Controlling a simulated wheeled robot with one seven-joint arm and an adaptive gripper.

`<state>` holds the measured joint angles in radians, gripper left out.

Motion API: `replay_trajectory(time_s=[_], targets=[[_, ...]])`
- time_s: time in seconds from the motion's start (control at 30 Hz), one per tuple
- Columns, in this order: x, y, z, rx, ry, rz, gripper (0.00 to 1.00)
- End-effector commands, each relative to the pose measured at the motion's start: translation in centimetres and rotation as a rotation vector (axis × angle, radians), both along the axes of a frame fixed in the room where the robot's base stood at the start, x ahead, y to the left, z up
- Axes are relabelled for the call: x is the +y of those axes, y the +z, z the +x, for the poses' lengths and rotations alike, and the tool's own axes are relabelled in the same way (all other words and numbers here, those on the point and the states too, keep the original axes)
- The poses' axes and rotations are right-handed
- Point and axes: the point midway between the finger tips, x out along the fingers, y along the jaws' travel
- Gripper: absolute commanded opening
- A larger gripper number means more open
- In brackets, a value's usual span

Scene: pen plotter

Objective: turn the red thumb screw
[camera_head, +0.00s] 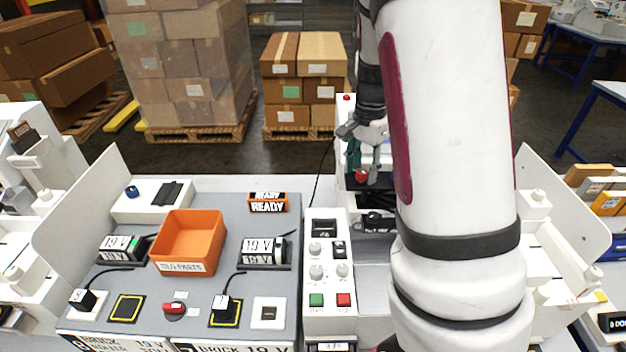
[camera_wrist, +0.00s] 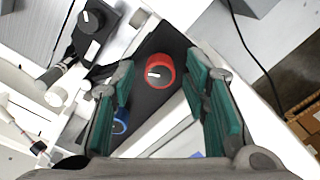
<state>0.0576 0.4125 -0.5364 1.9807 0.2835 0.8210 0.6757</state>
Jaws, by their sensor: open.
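The red thumb screw (camera_wrist: 159,71) is a round red knob with a dark centre and a white mark, on a dark part of the plotter. In the wrist view it lies ahead of and between the green-padded fingers of my gripper (camera_wrist: 166,100). The fingers are open and I see no contact with the knob. In the head view the red knob (camera_head: 361,175) shows small, just below my gripper (camera_head: 362,148). My arm hides much of the plotter to the right.
A blue knob (camera_wrist: 121,121) is close to my left finger, and a black knob (camera_wrist: 91,20) sits at the upper left. In the head view, a control panel (camera_head: 329,259), an orange bin (camera_head: 188,242) and a READY sign (camera_head: 268,202) stand to the left of the arm.

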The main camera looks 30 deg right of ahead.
Motion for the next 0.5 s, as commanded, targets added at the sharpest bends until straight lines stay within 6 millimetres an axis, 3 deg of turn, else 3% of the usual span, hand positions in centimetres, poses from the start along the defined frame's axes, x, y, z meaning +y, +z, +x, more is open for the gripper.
replay_trajectory(time_s=[0.5], targets=[[-0.02,-0.07,0.1,-0.001,0.593,0.0,0.43]])
